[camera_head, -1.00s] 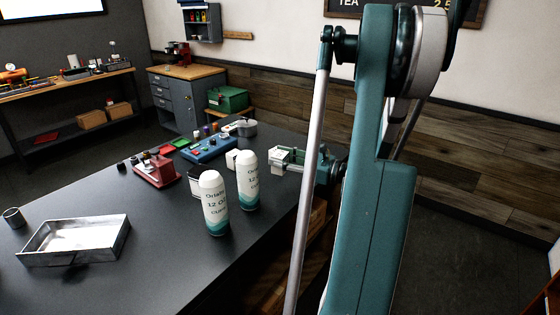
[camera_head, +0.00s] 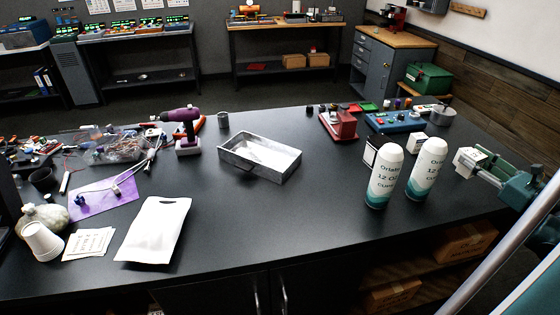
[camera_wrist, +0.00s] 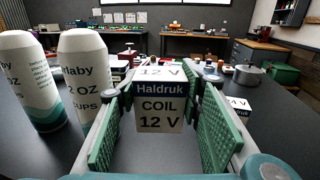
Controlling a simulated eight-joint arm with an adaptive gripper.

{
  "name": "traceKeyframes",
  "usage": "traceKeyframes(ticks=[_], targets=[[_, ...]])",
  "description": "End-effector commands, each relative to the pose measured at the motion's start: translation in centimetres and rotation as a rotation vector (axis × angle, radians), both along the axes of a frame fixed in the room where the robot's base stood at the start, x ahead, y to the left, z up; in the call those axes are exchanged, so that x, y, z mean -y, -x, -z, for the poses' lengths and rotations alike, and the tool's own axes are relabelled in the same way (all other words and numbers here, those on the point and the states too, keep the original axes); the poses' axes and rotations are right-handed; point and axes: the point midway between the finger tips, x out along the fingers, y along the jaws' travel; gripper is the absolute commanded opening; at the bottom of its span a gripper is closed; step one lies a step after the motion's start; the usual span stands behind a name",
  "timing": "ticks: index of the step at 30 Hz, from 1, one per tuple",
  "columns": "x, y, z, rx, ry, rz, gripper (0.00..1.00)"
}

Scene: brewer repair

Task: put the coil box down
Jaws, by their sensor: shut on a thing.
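The coil box (camera_head: 470,157) is a small white carton at the right of the head view. In the wrist view the coil box (camera_wrist: 160,108) shows a blue "Haldruk" band and "COIL 12 V". My gripper (camera_head: 485,164) is shut on it, with a green ribbed pad on each side. The box looks upright and sits just right of the two cup tubes. I cannot tell whether its underside touches the dark counter (camera_head: 330,210).
Two white-and-teal cup tubes (camera_head: 384,178) (camera_head: 427,170) stand close left of my gripper. A "24 V" box (camera_wrist: 238,104) is on the right in the wrist view. A metal tray (camera_head: 260,155) lies mid-counter. The counter's front middle is clear.

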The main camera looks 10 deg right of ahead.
Motion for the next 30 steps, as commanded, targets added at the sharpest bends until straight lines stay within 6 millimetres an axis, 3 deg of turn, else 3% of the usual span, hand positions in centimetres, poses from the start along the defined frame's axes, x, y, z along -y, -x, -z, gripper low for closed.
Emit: traceKeyframes(ticks=[8, 21, 30], targets=[[-0.1, 0.0, -3.9, 0.000, 0.000, 0.000, 0.22], [-0.1, 0.0, -12.7, 0.000, 0.000, 0.000, 0.22], [-0.1, 0.0, -17.3, 0.000, 0.000, 0.000, 0.22]])
